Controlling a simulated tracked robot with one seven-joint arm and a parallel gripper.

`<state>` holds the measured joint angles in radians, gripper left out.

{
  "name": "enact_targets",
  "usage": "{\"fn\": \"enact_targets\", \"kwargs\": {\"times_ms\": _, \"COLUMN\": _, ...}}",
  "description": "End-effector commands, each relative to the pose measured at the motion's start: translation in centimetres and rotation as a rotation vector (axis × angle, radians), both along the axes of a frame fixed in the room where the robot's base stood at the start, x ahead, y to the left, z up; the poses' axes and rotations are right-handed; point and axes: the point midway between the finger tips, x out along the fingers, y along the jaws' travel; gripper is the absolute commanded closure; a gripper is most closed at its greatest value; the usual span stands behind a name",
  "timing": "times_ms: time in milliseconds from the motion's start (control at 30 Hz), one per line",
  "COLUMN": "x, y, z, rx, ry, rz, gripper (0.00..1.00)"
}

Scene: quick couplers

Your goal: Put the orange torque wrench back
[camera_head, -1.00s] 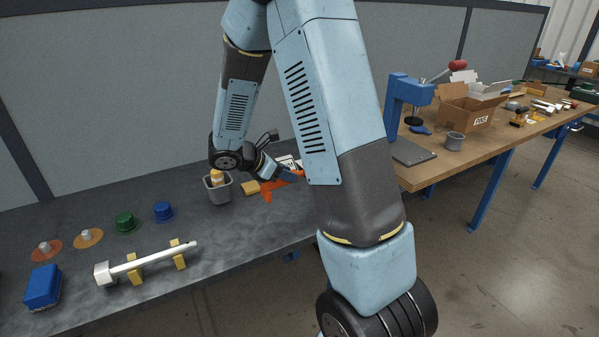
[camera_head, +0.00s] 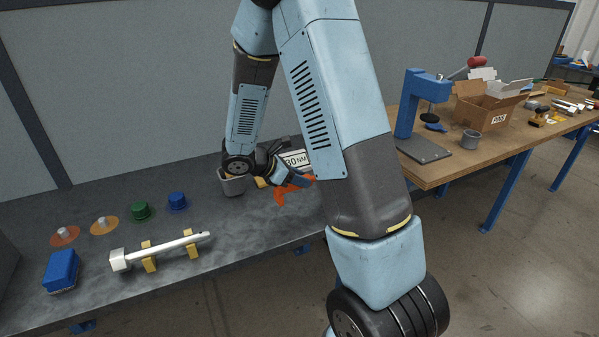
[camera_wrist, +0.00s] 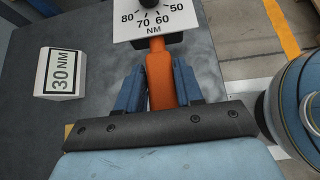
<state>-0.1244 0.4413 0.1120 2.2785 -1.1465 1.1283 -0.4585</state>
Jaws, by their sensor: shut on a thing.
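My gripper (camera_wrist: 159,86) is shut on the orange torque wrench (camera_wrist: 160,65); its orange shaft lies between the two blue fingers in the wrist view. A white scale plate (camera_wrist: 153,24) marked 50 to 80 NM, with a dark knob, is at the shaft's far end. I cannot tell whether it is part of the wrench.
A white wrench (camera_head: 165,248) rests on yellow supports on the bench (camera_head: 225,222). Green (camera_head: 140,211) and blue (camera_head: 177,202) caps, orange discs and a blue box (camera_head: 62,270) lie left. A wooden table (camera_head: 440,172) stands right.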

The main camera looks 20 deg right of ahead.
Motion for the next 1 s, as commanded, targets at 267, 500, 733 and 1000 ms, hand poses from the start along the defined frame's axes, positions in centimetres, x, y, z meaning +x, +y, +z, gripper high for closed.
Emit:
{"fn": "enact_targets", "kwargs": {"times_ms": 267, "x": 0.0, "y": 0.0, "z": -2.5, "rx": -0.002, "ry": 0.002, "rz": 0.001, "gripper": 1.0}}
{"fn": "enact_targets", "kwargs": {"times_ms": 500, "x": 0.1, "y": 0.0, "z": -4.4, "rx": -0.002, "ry": 0.001, "rz": 0.002, "gripper": 1.0}}
{"fn": "enact_targets", "kwargs": {"times_ms": 733, "x": 0.0, "y": 0.0, "z": -5.3, "rx": -0.002, "ry": -0.001, "rz": 0.001, "gripper": 1.0}}
{"fn": "enact_targets", "kwargs": {"times_ms": 1000, "x": 0.0, "y": 0.0, "z": -5.5, "rx": -0.001, "ry": -0.001, "rz": 0.001, "gripper": 1.0}}
